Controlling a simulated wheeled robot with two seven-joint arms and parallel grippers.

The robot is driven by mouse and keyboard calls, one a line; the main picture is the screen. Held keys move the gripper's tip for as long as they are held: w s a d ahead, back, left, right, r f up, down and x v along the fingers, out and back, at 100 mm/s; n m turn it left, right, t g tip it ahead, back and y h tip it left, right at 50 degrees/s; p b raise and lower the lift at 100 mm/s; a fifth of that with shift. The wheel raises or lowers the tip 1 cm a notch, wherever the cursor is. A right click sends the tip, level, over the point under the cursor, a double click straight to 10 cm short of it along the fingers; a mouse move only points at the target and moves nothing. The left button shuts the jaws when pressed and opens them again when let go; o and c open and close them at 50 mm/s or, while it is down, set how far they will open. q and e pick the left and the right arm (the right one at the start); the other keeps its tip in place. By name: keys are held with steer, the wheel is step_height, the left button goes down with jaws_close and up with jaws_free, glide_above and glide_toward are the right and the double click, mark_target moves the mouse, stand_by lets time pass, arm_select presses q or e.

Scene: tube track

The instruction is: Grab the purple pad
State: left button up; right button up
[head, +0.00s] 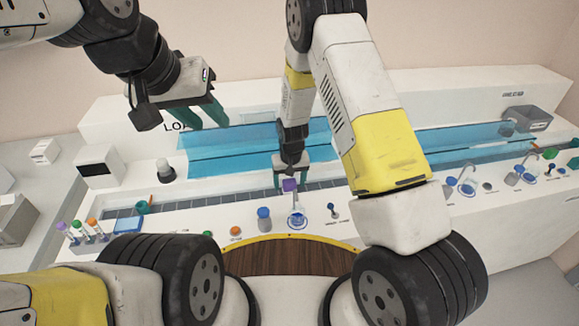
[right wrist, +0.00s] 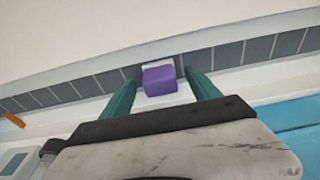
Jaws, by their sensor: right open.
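The purple pad (head: 290,185) is a small block near the middle of the long white bench in the head view. In the right wrist view the purple pad (right wrist: 159,81) lies between the fingertips, against a small white piece on the dark tiled strip. My right gripper (head: 291,177) is open at the pad. In the right wrist view its green fingers (right wrist: 161,92) stand on either side of the pad, with a visible gap on each side. My left gripper (head: 205,116) is open and empty, above the left part of the bench.
A blue-capped jar (head: 264,218), an orange-capped item (head: 235,232) and a blue dish (head: 297,219) stand in front of the pad. A rack of capped tubes (head: 88,237) is at the left. A blue transparent panel (head: 230,148) runs behind the tiled strip.

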steer(key=shift+w+f, duration=0.1)
steer(key=shift+f, duration=0.4)
steer(key=c, duration=1.4)
steer(key=shift+r, duration=0.1)
